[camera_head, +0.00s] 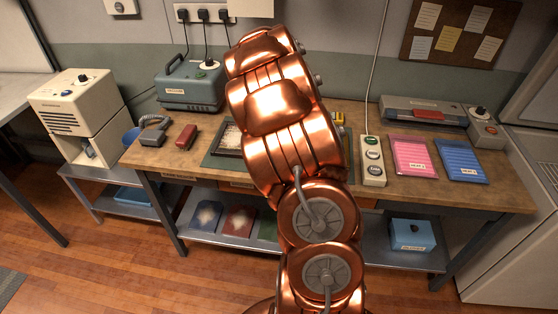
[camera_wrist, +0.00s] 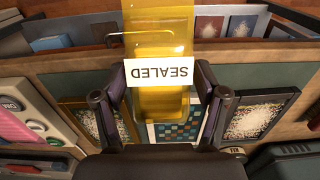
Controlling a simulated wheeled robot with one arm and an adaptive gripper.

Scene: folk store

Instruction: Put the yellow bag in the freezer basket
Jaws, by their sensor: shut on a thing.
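A translucent yellow bag (camera_wrist: 158,38) with a white label reading SEALED hangs between the fingers of my gripper (camera_wrist: 160,108) in the wrist view. My gripper is shut on it. The label is upside down in that view, and the bag runs past the top edge of the picture. In the head view my copper arm hides the gripper; only a small yellow patch shows just right of the arm, and I cannot tell whether it is the bag. I cannot make out a freezer basket in either view.
A wooden workbench (camera_head: 375,192) carries a blue toolbox-like device (camera_head: 190,90), a red handset-like item (camera_head: 187,137), a button strip (camera_head: 373,160), pink (camera_head: 413,156) and blue (camera_head: 460,160) packets. A white cabinet (camera_head: 500,235) stands at the right. Floor is clear in front.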

